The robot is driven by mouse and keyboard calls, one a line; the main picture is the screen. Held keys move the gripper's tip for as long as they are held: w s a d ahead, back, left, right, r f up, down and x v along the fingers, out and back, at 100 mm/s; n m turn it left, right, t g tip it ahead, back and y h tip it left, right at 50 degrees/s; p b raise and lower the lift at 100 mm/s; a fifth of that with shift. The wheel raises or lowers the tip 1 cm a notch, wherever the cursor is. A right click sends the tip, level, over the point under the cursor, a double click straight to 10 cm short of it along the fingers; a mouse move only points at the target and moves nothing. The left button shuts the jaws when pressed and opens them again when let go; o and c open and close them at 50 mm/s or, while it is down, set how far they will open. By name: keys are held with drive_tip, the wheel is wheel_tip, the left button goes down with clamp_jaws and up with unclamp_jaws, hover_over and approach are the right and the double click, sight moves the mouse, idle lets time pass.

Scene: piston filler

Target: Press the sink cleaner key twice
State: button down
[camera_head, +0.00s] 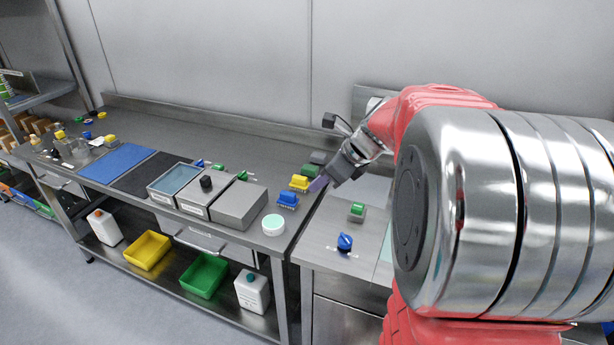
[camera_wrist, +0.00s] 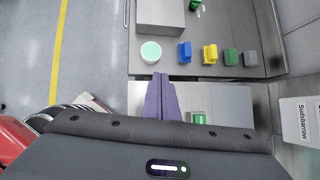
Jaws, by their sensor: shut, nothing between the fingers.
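A green key (camera_head: 357,208) on a small grey base stands on the steel counter right of the gap, in the head view. It also shows in the wrist view (camera_wrist: 198,118), partly hidden behind my gripper body. I cannot read any label that marks it as the sink cleaner key. My gripper (camera_head: 318,184) has purple fingers and is shut and empty. In the head view its tips are left of the green key, near the blue and yellow brushes. In the wrist view my fingertips (camera_wrist: 160,78) point toward the mint round lid, apart from the key.
A blue brush (camera_head: 288,199), a yellow brush (camera_head: 300,183) and a mint round lid (camera_head: 273,225) stand at the left bench's right end. A blue knob (camera_head: 345,242) is at the right counter's front. A white "Sudsbarrow" container (camera_wrist: 300,122) is at the wrist view's right.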

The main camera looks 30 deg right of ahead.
sight(361, 209)
drive_tip(key=w+d+f+m+t, duration=0.1)
drive_tip(key=d+f+m, duration=0.1)
drive_tip(key=d+m, duration=0.4)
drive_tip(key=w+d+f+m+t, duration=0.1)
drive_tip(key=d+f+m, duration=0.1)
drive_tip(key=d+m, duration=0.4)
drive_tip(key=d, duration=0.5)
drive_tip(key=shift+w+d+f+m+h, duration=0.15)
drive_tip(key=shift+w+f+m+h, duration=0.15)
drive_tip(key=shift+f, duration=0.05)
drive_tip(key=shift+f, duration=0.1)
drive_tip(key=shift+f, duration=4.3)
drive_tip(key=shift+f, duration=0.15)
drive_tip(key=shift+s+f, duration=0.1)
drive_tip(key=shift+f, duration=0.15)
drive_tip(key=shift+f, duration=0.8)
drive_tip(key=shift+r, duration=1.25)
